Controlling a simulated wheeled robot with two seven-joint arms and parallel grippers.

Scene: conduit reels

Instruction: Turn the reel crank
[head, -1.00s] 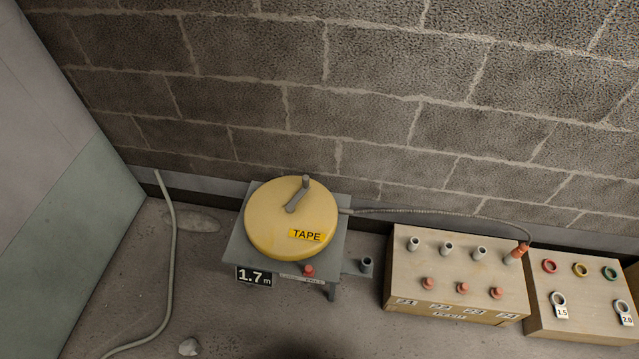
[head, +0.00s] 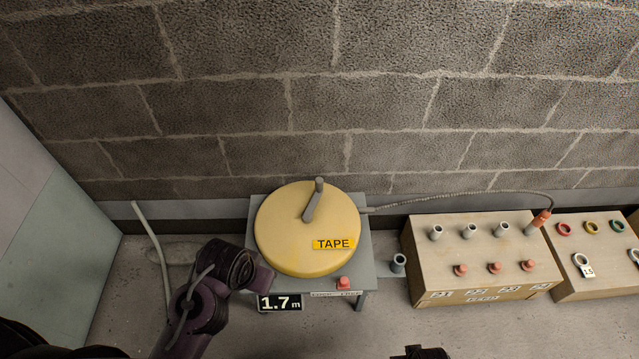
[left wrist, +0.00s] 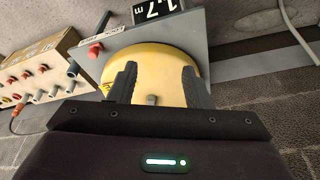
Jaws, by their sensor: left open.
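The yellow reel (head: 290,238), labelled TAPE, lies flat on a grey stand (head: 365,268) near the wall. Its grey crank (head: 311,207) has an upright knob and points to the back of the reel. In the head view my left arm stands in front of the reel's left side; its fingers are not clear there. In the left wrist view my left gripper (left wrist: 160,72) is open and empty. Its fingers frame the yellow reel (left wrist: 150,62), and the crank knob (left wrist: 151,99) shows between them, apparently untouched. A dark shape at the bottom edge may be my right gripper (head: 422,353).
A 1.7 m display (head: 279,303) and a red button (head: 344,283) are on the stand's front. A tape runs from the reel to a wooden box (head: 425,262) with grey tubes and red knobs. A second box (head: 598,262) holds coloured rings. A loose hose (head: 153,240) lies left.

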